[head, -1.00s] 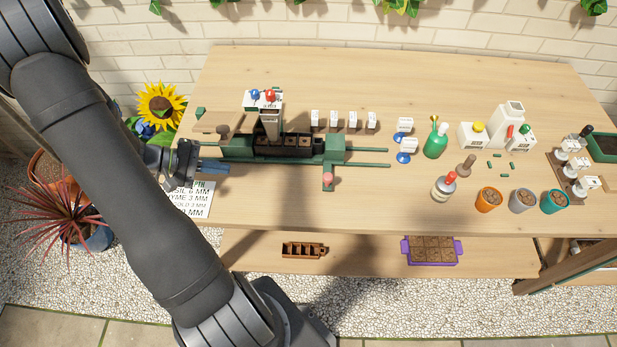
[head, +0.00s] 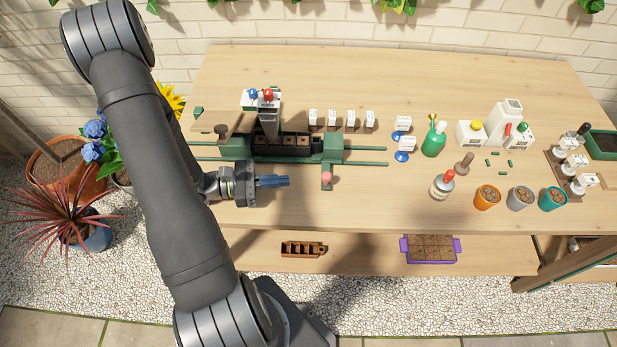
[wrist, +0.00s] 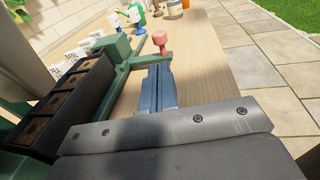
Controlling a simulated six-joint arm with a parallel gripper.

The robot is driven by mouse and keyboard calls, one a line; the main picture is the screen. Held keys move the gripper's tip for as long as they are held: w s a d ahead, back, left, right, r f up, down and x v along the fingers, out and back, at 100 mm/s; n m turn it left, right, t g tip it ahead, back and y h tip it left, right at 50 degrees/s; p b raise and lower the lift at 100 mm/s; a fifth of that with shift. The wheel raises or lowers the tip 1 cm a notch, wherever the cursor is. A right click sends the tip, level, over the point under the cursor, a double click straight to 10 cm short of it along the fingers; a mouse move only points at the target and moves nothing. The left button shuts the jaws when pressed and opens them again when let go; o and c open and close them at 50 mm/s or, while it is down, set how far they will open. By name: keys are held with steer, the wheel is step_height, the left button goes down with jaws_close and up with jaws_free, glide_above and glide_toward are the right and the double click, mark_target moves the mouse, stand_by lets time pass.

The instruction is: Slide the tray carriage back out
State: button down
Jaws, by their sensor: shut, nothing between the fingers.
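The green tray carriage (head: 333,150) sits on two green rails on the bench, with a black tray (head: 283,144) of several soil cells at its left. The carriage has an arm reaching toward the bench front, ending in a pink-red knob (head: 326,178). My gripper (head: 288,181) is shut and empty, low over the bench in front of the tray, pointing right at the knob with a gap between. In the wrist view the blue fingers (wrist: 160,84) lie together, and the knob (wrist: 160,40) stands just beyond their tips. The tray (wrist: 68,102) is on the left there.
A seeder post with blue and red knobs (head: 268,122) stands over the tray's left part. Small white labels stand behind the rails. A bottle with a red cap (head: 443,185) and an orange pot (head: 487,197) stand to the right. Bench between knob and bottle is clear.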

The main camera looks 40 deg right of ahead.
steer(key=x, duration=0.7)
steer(key=shift+s+d, duration=0.25)
steer(key=shift+d, duration=0.05)
steer(key=x, duration=0.4)
steer(key=s+x, duration=0.1)
steer(key=x, duration=0.3)
steer(key=a+x, duration=0.1)
steer(key=x, duration=0.3)
steer(key=shift+s+r, duration=0.25)
steer(key=shift+r, duration=0.1)
steer(key=v, duration=1.4)
